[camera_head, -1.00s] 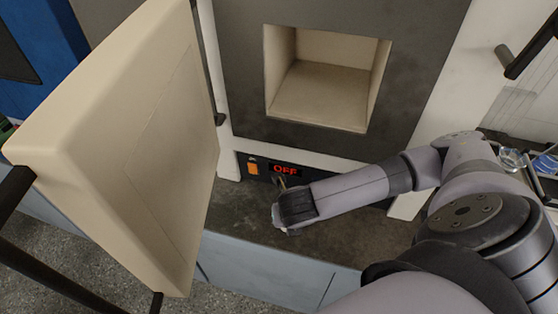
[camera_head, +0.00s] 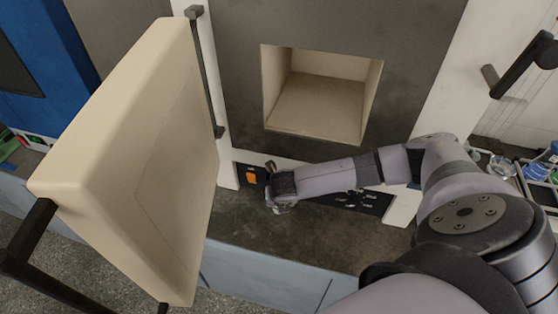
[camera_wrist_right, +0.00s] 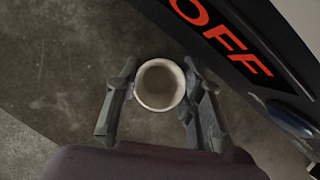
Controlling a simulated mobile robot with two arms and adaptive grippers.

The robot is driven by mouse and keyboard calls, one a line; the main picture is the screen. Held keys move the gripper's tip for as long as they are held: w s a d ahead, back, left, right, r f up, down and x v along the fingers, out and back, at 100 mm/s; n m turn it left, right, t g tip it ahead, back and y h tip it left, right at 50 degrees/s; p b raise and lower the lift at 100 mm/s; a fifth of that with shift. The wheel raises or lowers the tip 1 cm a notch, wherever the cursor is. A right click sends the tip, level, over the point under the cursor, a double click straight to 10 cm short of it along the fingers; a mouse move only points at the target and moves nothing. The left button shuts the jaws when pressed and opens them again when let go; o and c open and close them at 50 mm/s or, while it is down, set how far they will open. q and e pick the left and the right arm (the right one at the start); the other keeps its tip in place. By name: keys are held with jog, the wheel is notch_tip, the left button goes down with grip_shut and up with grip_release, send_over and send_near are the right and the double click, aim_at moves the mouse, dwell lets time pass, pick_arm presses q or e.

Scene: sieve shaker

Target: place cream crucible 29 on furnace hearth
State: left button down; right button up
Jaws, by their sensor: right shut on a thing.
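The cream crucible (camera_wrist_right: 160,85) shows in the right wrist view as a round open cup seen from above, between the two fingers of my right gripper (camera_wrist_right: 160,92). The gripper is shut on it, with a finger on each side. In the head view my right gripper (camera_head: 278,207) is just in front of the furnace's control panel, and the crucible is hidden there. The furnace hearth (camera_head: 318,108) is the empty beige floor of the open chamber, above and behind the gripper. My left gripper is not in view.
The thick beige furnace door (camera_head: 130,165) stands swung open at the left of the chamber. The control panel (camera_head: 362,198) is close to my right arm. Grey bench top (camera_head: 300,245) is bare in front. Glassware (camera_head: 500,165) stands at the right.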

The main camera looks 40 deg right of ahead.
jog(key=o, duration=1.2)
jog(key=shift+f, duration=0.1)
jog(key=shift+c, duration=0.2)
